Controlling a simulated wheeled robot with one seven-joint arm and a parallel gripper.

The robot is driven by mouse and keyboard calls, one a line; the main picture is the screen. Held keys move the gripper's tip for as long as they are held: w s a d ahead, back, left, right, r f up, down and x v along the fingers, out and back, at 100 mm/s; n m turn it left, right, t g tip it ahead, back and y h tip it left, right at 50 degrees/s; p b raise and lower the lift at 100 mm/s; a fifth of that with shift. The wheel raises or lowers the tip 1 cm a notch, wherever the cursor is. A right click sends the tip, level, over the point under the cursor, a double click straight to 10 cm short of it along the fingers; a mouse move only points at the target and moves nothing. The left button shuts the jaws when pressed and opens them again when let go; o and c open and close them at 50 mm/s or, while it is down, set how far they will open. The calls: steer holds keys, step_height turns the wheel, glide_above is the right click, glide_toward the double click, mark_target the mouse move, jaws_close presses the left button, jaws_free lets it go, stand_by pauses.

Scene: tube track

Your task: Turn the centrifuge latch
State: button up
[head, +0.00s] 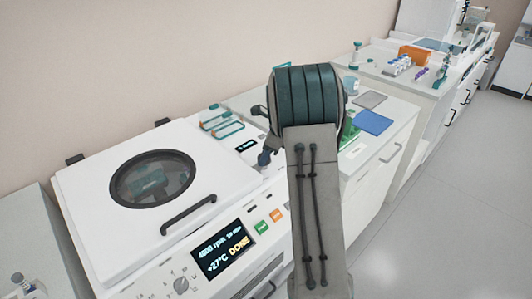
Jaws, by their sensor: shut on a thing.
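The white centrifuge (130,235) stands at the left with its lid (95,210) down. The lid has a round dark window (152,178) and a dark bar handle (188,212) at its front edge. Its front panel display (222,249) reads 4000 rpm, +27°C and DONE. A round dial (181,285) sits left of the display, and a green and an orange button (277,215) sit right of it. I cannot make out the latch for certain. My arm rises in front of the centrifuge's right end and hides what lies behind it. My gripper is not visible.
A second white unit (246,146) with a small display stands behind the centrifuge, with teal racks (222,123) nearby. A blue mat (373,122) lies on the counter right of my arm. An orange box (414,56) stands farther back. The floor at right (450,220) is clear.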

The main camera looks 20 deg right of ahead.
steer(key=n+p, duration=0.1)
steer(key=n, duration=0.1)
steer(key=n+g+p, duration=0.1)
steer(key=n, duration=0.1)
steer(key=shift+w+d+r+g+y, duration=0.1)
steer(key=shift+w+r+g+y, duration=0.05)
steer(key=shift+g+y, duration=0.15)
steer(key=n+g+p, duration=0.1)
steer(key=n, duration=0.3)
steer(key=shift+w+p, duration=0.1)
steer(key=shift+p, duration=0.2)
steer(key=n+g+p, duration=0.1)
steer(key=n+g, duration=0.1)
steer(key=n, duration=0.2)
steer(key=shift+w, duration=0.15)
steer(key=shift+w+n+g+h+p, duration=0.1)
steer(key=shift+n+g+h+p, duration=0.25)
steer(key=shift+n, duration=0.7)
steer(key=shift+n+g+h+p, duration=0.25)
steer(key=shift+n+h, duration=0.1)
steer(key=shift+n, duration=0.7)
steer(key=o, duration=1)
